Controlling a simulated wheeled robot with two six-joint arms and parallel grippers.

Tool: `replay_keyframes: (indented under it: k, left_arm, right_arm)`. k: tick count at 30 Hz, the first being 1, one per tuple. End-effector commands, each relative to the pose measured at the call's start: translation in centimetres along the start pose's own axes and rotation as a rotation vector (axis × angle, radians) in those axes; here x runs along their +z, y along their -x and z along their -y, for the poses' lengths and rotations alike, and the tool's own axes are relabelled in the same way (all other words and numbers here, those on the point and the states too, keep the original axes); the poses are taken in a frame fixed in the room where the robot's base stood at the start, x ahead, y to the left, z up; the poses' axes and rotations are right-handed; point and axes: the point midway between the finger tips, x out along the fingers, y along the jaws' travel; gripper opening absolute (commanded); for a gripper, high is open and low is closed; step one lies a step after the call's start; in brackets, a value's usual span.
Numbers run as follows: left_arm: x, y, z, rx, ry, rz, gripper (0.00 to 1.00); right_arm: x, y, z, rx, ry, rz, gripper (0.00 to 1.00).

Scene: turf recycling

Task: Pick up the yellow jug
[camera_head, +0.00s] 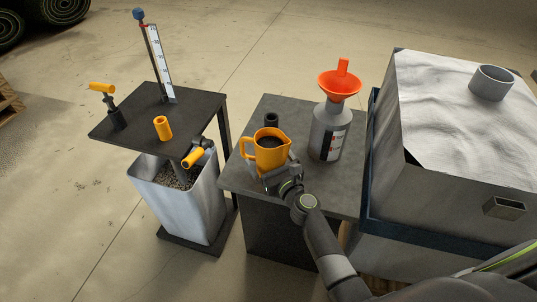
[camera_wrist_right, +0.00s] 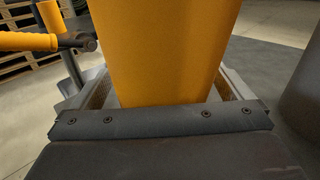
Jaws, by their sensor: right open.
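In the right wrist view the yellow jug (camera_wrist_right: 160,45) fills the middle, between the two fingers of my right gripper (camera_wrist_right: 163,88). The jaws are open around it, and I cannot tell whether either finger touches it. My left gripper is not in view.
A grey bottle with an orange funnel (camera_head: 340,85) stands right of the jug, and a small dark cylinder (camera_head: 271,120) behind it. A dark stand (camera_head: 185,115) with yellow handles and a gauge is left, above a gravel-filled bin (camera_head: 205,215). A large covered container (camera_head: 425,175) is right.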

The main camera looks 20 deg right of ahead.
Motion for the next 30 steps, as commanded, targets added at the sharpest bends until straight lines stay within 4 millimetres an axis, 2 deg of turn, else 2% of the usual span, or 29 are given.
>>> replay_keyframes:
  k: [6,7,20,30]
  left_arm:
    - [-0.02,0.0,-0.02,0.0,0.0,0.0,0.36]
    - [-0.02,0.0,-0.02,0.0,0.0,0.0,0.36]
    - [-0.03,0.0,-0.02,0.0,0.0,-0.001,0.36]
    - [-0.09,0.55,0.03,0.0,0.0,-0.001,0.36]
  right_arm:
    - [-0.01,-0.05,0.03,-0.001,0.0,-0.001,0.99]
    - [-0.01,-0.05,0.03,-0.001,0.0,0.0,0.96]
    - [-0.01,-0.03,0.03,-0.001,0.0,0.0,0.4]
    - [0.7,-0.07,0.03,0.0,0.0,0.002,0.39]
